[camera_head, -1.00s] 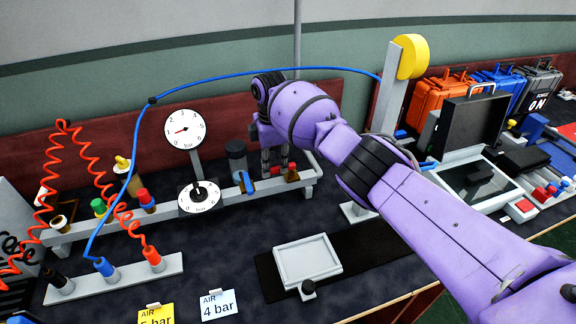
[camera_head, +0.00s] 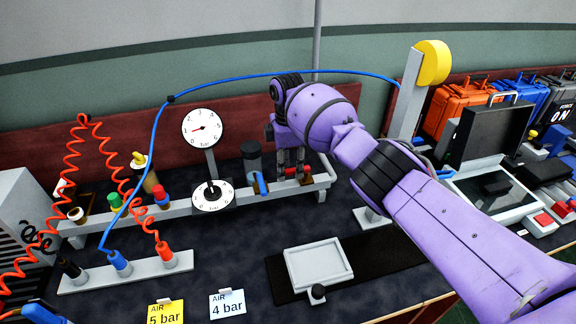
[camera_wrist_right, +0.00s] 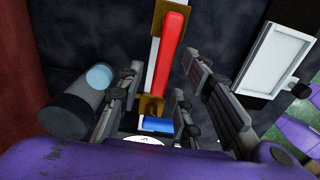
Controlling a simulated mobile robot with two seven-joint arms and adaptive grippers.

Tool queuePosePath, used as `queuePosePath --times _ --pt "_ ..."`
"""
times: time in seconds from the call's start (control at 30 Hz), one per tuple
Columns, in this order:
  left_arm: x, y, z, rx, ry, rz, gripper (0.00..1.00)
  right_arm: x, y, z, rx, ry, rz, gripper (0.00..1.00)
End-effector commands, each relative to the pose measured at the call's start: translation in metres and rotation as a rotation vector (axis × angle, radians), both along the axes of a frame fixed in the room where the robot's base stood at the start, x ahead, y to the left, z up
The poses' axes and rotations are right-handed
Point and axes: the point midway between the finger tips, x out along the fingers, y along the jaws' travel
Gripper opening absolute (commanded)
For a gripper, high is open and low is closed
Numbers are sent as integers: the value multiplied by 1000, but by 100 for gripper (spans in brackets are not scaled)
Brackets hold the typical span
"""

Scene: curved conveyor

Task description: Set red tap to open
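The red tap (camera_head: 291,172) is on the grey rail behind the bench, right of the blue tap (camera_head: 262,183). In the right wrist view its long red handle (camera_wrist_right: 171,45) lies lengthwise along the rail, between brass fittings. My right gripper (camera_head: 290,168) is at the red tap, pointing down and partly hiding it. In the right wrist view my right gripper (camera_wrist_right: 161,72) is open, its fingers on either side of the line of the handle. I cannot tell whether a finger touches it. The blue tap (camera_wrist_right: 158,124) shows nearer the wrist.
A dark cylinder (camera_head: 251,158) stands close left of my right gripper. Two dial gauges, the upper one (camera_head: 202,129) on a post, stand further left. A blue hose (camera_head: 285,74) arches behind my arm. A white tray (camera_head: 318,267) lies in front on a black mat.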

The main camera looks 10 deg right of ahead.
Motion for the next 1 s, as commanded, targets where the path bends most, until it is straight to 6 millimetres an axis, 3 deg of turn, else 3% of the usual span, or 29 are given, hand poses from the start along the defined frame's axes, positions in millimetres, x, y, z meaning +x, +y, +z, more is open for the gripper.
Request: queuePosePath --times 0.17,0.5,0.7,1.0 --pt "-1 0 0 1 2 -1 40 0 0 9 1 -1 2 33" --pt "-1 0 0 0 0 0 40 1 0 78 0 -5 1 33" --pt "-1 0 0 -1 0 1 40 1 0 109 0 -3 0 33" --pt "-1 0 0 -1 0 1 40 0 0 120 0 0 0 33"
